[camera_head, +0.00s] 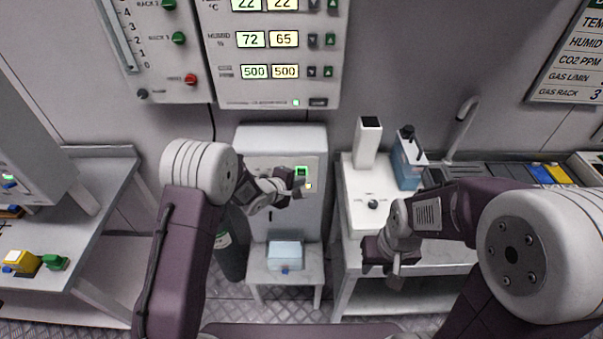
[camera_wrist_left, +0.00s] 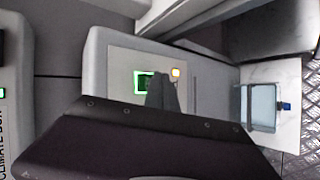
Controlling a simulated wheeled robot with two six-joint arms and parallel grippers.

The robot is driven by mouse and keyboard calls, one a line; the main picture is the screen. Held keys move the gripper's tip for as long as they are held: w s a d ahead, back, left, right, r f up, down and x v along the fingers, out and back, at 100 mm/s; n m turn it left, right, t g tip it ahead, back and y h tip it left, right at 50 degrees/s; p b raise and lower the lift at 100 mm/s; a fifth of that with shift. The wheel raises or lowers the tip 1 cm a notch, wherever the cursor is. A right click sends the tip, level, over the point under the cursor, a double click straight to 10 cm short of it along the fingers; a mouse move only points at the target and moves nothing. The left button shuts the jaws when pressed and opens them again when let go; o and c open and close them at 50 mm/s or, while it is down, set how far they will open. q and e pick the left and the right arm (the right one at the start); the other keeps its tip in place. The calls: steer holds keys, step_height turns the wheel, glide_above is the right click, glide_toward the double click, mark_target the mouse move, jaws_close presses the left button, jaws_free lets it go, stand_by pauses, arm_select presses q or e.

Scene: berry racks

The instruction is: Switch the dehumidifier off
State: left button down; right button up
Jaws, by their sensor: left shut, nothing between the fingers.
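The dehumidifier (camera_head: 270,140) is a pale grey box standing against the back wall, with a lighter front panel. On the panel are a green-lit square (camera_head: 301,171) and a small amber light (camera_head: 309,186). In the left wrist view the green-framed square (camera_wrist_left: 139,80) and the amber light (camera_wrist_left: 176,72) show beside my fingers. My left gripper (camera_head: 301,187) is shut and empty, in front of the panel close to these lights; its fingers (camera_wrist_left: 163,92) partly cover the green square. Whether they touch the panel cannot be told. My right gripper (camera_head: 388,270) hangs before the right bench, apart from the dehumidifier.
A clear bluish container (camera_head: 285,254) sits on a low white stand (camera_head: 312,272) below the dehumidifier. A dark cylinder (camera_head: 230,258) stands to its left. The wall control box (camera_head: 328,75) is above. A bench with a blue bottle (camera_head: 406,165) is at right.

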arm_select(q)
steer(key=shift+r, duration=0.1)
steer(key=shift+w+p, duration=0.45)
steer(key=shift+p, duration=0.05)
steer(key=shift+w+p, duration=0.45)
stand_by(0.5)
stand_by(0.4)
steer(key=shift+s, duration=0.9)
steer(key=shift+s, duration=2.5)
